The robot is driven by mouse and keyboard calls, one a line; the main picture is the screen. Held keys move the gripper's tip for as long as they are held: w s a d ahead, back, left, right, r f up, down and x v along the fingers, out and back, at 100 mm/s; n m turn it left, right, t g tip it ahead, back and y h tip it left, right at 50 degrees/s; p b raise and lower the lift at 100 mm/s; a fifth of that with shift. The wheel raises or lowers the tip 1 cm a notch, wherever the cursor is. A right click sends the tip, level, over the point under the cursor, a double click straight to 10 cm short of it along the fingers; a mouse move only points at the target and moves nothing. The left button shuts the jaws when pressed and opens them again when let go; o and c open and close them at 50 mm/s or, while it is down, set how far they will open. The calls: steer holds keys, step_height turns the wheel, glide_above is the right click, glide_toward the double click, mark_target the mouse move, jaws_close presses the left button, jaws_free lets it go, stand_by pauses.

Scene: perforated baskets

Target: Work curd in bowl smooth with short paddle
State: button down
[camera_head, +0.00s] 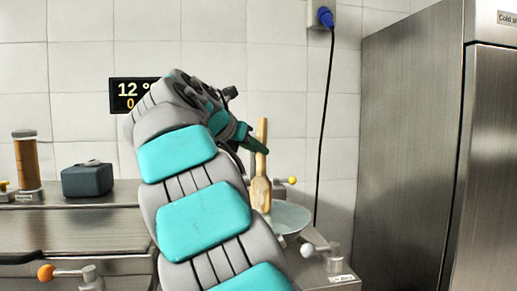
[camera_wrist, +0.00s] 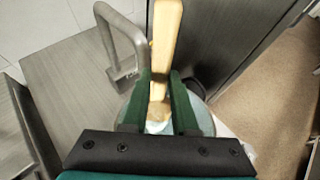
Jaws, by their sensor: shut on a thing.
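My gripper (camera_head: 257,146) is shut on the short wooden paddle (camera_head: 261,192), which hangs close to upright with its broad end down. In the wrist view the paddle (camera_wrist: 164,42) stands between my two green fingers (camera_wrist: 160,84). The pale, translucent bowl (camera_head: 290,218) is below the gripper at the bench's right end. The paddle's low end overlaps the bowl's left side in the head view; I cannot tell whether it touches anything inside. The bowl (camera_wrist: 203,118) shows partly behind the fingers in the wrist view. A whitish patch there may be curd; most of the inside is hidden.
A tall steel cabinet (camera_head: 410,150) stands close on the right. A metal fitting with a white ball knob (camera_head: 307,250) is in front of the bowl; a yellow knob (camera_head: 292,180) is behind it. A dark box (camera_head: 87,180) and amber cylinder (camera_head: 27,162) stand at left.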

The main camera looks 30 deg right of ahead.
steer(key=shift+w+a+f, duration=0.1)
steer(key=shift+w, duration=0.05)
steer(key=shift+s+d+r, duration=0.2)
steer(key=shift+s+d, duration=0.15)
steer(key=shift+s, duration=0.4)
steer(key=shift+w, duration=0.1)
steer(key=shift+w+a+f, duration=0.2)
steer(key=shift+w+a, duration=0.15)
steer(key=shift+w, duration=0.3)
steer(key=shift+s+d+r, duration=0.35)
steer(key=shift+r, duration=0.15)
steer(key=shift+f, duration=0.4)
stand_by(0.9)
